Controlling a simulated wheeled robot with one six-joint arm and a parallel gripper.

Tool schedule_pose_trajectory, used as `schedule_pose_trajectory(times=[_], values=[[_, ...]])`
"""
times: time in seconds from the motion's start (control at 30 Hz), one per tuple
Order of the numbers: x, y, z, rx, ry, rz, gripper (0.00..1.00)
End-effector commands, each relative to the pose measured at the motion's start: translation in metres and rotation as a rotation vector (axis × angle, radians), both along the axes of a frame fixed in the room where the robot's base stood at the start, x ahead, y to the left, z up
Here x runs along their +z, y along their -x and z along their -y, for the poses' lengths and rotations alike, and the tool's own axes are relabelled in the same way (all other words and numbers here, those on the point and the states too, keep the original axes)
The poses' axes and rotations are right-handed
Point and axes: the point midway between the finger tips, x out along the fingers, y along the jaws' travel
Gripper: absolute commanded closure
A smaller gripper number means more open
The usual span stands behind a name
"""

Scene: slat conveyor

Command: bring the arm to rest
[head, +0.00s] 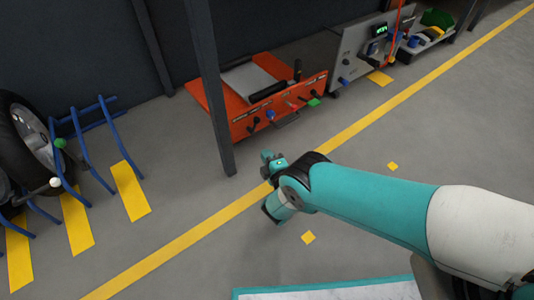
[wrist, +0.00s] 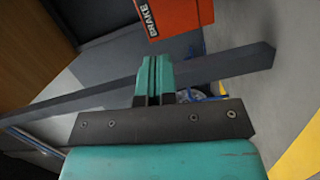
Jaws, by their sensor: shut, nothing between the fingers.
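My gripper (wrist: 154,66) shows in the wrist view with its two teal fingers side by side and closed together. Nothing is held between them. In the head view my teal and white arm reaches in from the lower right, bent at the wrist, over the floor and the yellow line (head: 345,134). The gripper's fingers are hard to make out there. The arm's end appears in front of the dark post (head: 212,90) and the orange unit (head: 258,92), apart from both as far as I can tell.
A grey panel unit (head: 352,58) and a tray of parts (head: 428,40) stand at the back right. A wheel (head: 28,140) and blue racks (head: 92,150) stand at the left. Grey floor (head: 470,120) is open at the right.

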Motion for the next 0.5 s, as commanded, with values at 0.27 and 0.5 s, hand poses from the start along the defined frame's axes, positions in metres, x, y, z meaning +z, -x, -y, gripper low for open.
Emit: schedule_pose_trajectory(times=[0.27,0.5], values=[[0.000,0.000,0.000,0.000,0.000,0.000,1.00],[0.021,-0.019,-0.001,-0.048,-0.043,-0.031,1.00]])
